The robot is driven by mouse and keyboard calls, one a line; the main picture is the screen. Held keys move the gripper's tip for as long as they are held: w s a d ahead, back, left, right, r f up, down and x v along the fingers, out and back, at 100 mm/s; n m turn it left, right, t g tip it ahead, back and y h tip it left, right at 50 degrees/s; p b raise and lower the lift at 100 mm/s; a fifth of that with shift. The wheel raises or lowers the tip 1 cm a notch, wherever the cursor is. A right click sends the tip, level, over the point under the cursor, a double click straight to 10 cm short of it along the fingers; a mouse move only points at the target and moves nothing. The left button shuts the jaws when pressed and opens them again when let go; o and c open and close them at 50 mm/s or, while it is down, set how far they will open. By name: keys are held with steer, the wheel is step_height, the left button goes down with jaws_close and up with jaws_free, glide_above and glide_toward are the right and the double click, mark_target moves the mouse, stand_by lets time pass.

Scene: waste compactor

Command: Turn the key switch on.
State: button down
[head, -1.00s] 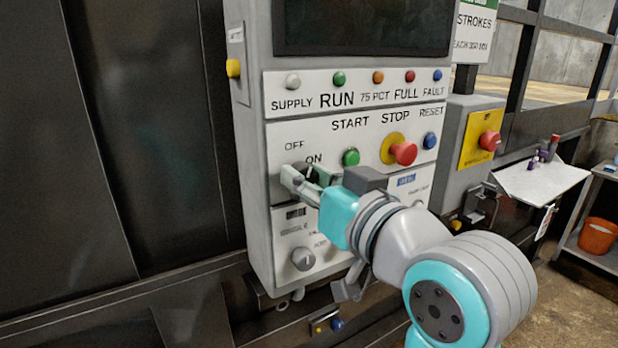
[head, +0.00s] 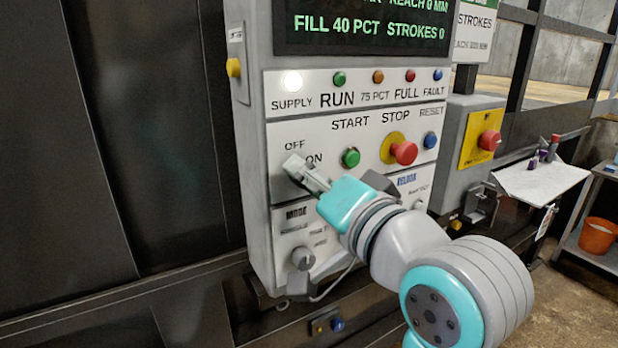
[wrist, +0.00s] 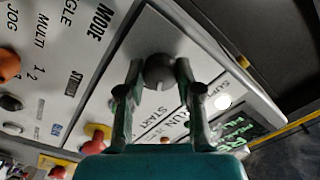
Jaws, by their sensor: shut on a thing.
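The key switch is a dark round knob (wrist: 160,68) with a pale mark, seen between the fingers in the wrist view. My gripper (wrist: 156,78) is shut on it, one finger on each side. In the head view my gripper (head: 297,170) is at the panel between the OFF and ON labels and hides the switch. The SUPPLY lamp (head: 293,82) glows white. The display (head: 362,27) is lit with green text reading FILL 40 PCT STROKES 0.
A green START button (head: 350,157), a red STOP button (head: 404,153) and a blue RESET button (head: 430,140) sit right of my gripper. A grey mode knob (head: 303,258) is below. A red emergency button (head: 489,140) on a yellow plate is further right.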

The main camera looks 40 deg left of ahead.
stand_by(0.3)
steer(key=c, duration=0.8)
jaws_free()
steer(key=shift+o, duration=0.2)
steer(key=v, duration=1.2)
steer(key=shift+w+f, duration=0.1)
steer(key=shift+f, duration=0.05)
